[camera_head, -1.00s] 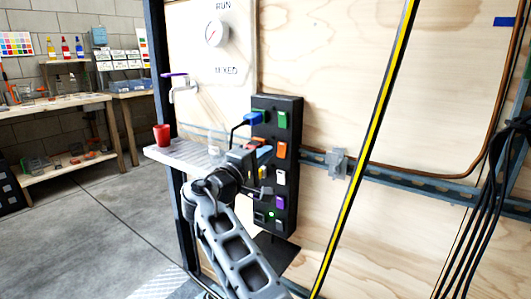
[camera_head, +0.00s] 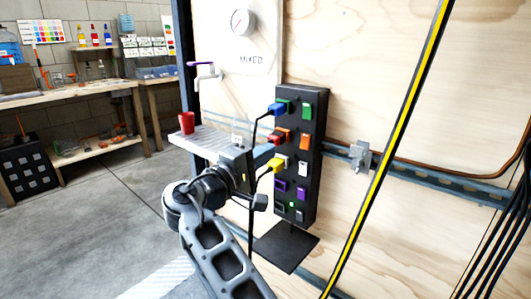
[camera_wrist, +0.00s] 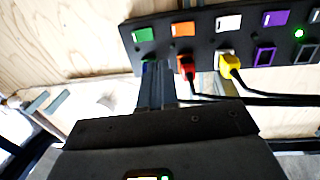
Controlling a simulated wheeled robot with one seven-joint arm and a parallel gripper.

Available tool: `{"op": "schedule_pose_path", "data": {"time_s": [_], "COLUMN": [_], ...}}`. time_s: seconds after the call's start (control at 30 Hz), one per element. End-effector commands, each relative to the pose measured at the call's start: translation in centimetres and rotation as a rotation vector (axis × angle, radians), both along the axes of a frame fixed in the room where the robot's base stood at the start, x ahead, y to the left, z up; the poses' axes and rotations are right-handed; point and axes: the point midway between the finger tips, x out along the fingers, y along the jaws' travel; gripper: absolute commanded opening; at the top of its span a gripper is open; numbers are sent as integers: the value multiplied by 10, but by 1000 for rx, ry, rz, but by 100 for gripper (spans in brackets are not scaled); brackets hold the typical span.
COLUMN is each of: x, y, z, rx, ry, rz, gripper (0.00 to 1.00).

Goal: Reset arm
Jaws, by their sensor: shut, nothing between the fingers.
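My gripper (camera_head: 263,153) is shut and empty. Its fingertips are just left of the black panel (camera_head: 316,150), near the red plug, and I cannot tell if they touch anything. In the wrist view my shut fingers (camera_wrist: 156,84) point toward the panel (camera_wrist: 218,50), between the green block (camera_wrist: 143,34) and the red plug (camera_wrist: 186,64). The blue plug, red plug and yellow plug sit in the panel's left column in the head view. The blue plug (camera_head: 277,109) is partly hidden behind my fingers in the wrist view.
Black cables hang from the plugs close to my gripper. A metal shelf (camera_head: 205,140) with a red cup (camera_head: 186,122) is at the left. A black plate (camera_head: 286,246) juts out below the panel. A yellow-black strip (camera_head: 388,150) runs down at the right.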

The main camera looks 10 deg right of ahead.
Motion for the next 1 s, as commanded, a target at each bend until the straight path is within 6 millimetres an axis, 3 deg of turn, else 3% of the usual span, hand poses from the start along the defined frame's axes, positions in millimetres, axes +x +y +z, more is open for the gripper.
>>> {"op": "schedule_pose_path", "data": {"time_s": [0.17,0.27,0.47,0.7,0.8,1.0], "x": [-3,-12,-51,-125,-163,-245], "y": [-5,-13,-33,-50,-55,-59], "z": [-21,-59,-162,-260,-291,-328], "rx": [13,49,179,387,483,687], "ry": [20,56,140,198,207,194], "rz": [25,81,243,412,470,565], "gripper": [0,0,0,0,0,0]}}
